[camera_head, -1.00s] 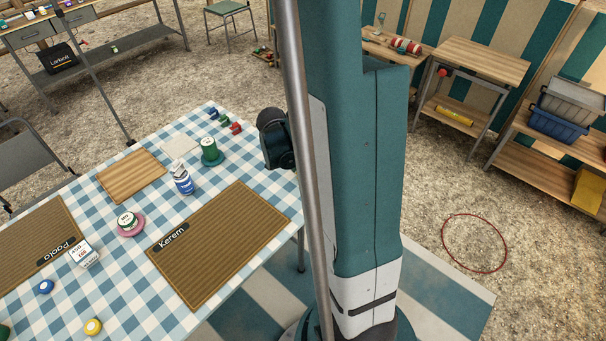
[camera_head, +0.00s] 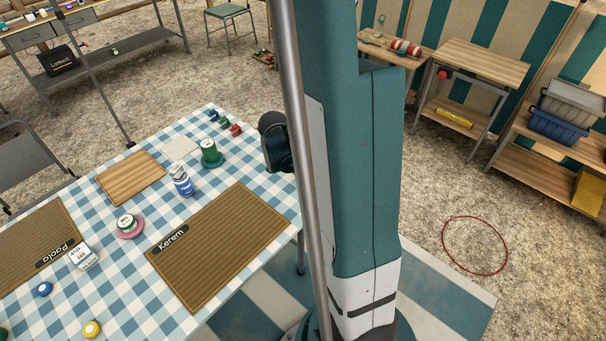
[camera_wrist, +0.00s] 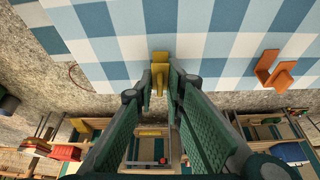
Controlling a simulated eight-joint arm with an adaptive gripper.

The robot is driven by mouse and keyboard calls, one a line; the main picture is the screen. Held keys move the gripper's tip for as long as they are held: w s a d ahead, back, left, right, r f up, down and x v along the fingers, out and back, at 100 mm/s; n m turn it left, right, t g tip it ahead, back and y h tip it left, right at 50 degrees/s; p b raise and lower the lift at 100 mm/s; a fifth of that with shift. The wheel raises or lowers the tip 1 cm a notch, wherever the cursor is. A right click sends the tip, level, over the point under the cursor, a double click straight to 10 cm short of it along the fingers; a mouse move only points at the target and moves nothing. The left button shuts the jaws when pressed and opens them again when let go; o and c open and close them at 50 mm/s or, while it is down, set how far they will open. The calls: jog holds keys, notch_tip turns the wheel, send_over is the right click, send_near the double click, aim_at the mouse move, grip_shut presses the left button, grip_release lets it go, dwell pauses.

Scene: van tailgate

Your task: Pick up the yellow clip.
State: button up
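The yellow clip (camera_wrist: 159,59) stands near the edge of the checked tablecloth in the wrist view. My gripper (camera_wrist: 163,74) reaches to it, with one fingertip on each side of it. The fingers look open, with a narrow gap beside the clip; firm contact is not visible. The fingertips partly cover its sides. In the head view, my own column and arm hide the gripper, and I cannot make out the yellow clip.
An orange clip (camera_wrist: 279,75) lies to the right on the cloth.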

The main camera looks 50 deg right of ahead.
jog(key=shift+r, duration=0.15)
jog(key=shift+r+p, duration=1.55)
jog(key=shift+r, duration=3.35)
